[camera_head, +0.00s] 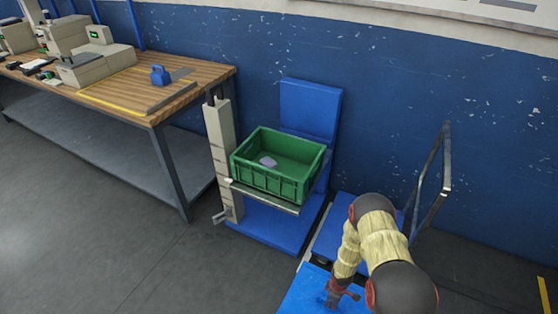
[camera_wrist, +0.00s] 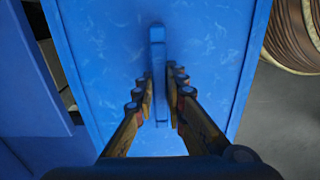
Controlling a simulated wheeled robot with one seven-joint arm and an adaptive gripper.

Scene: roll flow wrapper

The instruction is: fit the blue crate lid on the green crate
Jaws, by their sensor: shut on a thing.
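The blue crate lid (camera_head: 302,289) is at the bottom of the head view, partly covered by my arm and cut off by the frame edge. In the wrist view the lid (camera_wrist: 205,55) is a flat blue panel with a raised bar handle (camera_wrist: 157,38) in its middle. My gripper (camera_head: 338,292) is at the lid; in the wrist view its fingers (camera_wrist: 161,90) are shut on the handle, one on each side. The green crate (camera_head: 268,186) stands open and upright on a stand's shelf, up and left of my gripper, with a small grey item (camera_head: 267,162) inside.
A beige post (camera_head: 219,130) with a crank stands left of the crate, and a blue panel (camera_head: 310,108) behind it. A blue trolley with a metal push bar (camera_head: 441,185) is at the right. A wooden workbench (camera_head: 150,105) stands at the left. The floor in front is clear.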

